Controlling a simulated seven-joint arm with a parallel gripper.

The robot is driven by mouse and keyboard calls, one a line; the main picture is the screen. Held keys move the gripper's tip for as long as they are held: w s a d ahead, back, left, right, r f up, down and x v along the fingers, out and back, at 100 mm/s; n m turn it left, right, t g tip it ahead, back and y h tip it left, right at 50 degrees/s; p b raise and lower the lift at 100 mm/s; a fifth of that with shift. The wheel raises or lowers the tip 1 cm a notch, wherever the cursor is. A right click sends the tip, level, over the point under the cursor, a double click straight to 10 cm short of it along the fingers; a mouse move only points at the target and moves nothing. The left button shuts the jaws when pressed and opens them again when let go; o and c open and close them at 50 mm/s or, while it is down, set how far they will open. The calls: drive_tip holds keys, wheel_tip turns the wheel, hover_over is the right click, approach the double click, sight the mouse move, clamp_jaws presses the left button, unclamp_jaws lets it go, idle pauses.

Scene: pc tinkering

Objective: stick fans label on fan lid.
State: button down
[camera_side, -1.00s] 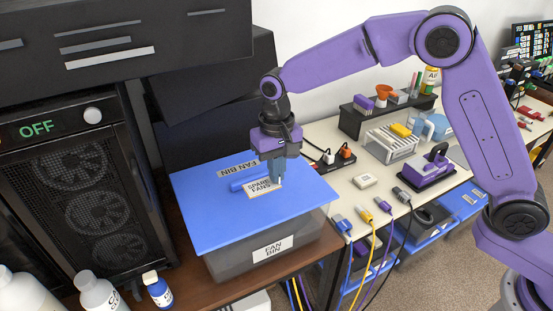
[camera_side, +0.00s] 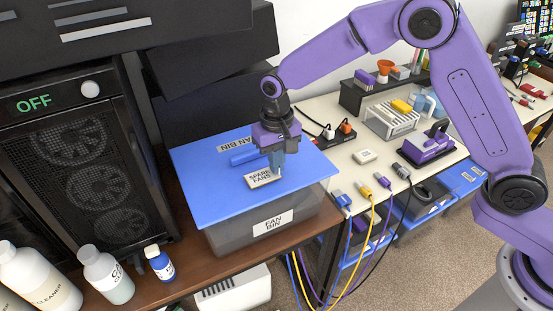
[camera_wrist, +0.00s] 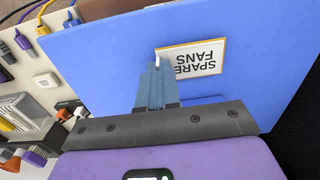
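The fans label (camera_side: 262,179) is a small pale plate with a tan edge that reads "SPARE FANS". It is over the front middle of the blue fan lid (camera_side: 210,213), in front of the lid's raised blue handle. My gripper (camera_side: 276,170) points down and is shut on the label's right edge. In the wrist view the closed fingers (camera_wrist: 156,70) meet the label (camera_wrist: 195,60) at its side. The label looks close to the lid (camera_wrist: 100,55); I cannot tell whether it touches. The fingers partly hide the handle.
The lid covers a grey bin (camera_side: 225,236) marked "FAN BIN" on a brown table. Bottles (camera_side: 105,274) stand at the front left, beside a black PC case (camera_side: 85,165). Cable plugs (camera_side: 365,192) lie on the white bench at right. The lid's front left is clear.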

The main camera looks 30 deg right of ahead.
drive_tip(key=shift+f, duration=0.5)
idle(1.1)
drive_tip(key=c, duration=1.3)
unclamp_jaws()
wheel_tip(320, 180, up, 18)
drive_tip(key=shift+f, duration=0.25)
drive_tip(key=shift+s, duration=0.1)
drive_tip(key=s+d+f+n, duration=0.2)
drive_tip(key=s+d+n, duration=0.2)
drive_tip(key=s+d, duration=0.3)
drive_tip(key=s+d+f+n, duration=0.2)
drive_tip(key=s+d+n, duration=0.2)
drive_tip(key=s, duration=1)
drive_tip(key=s+d+f+n, duration=0.2)
drive_tip(key=s+d+n, duration=0.2)
drive_tip(key=s+d, duration=0.7)
drive_tip(key=shift+f+n, duration=0.3)
drive_tip(key=shift+f, duration=0.1)
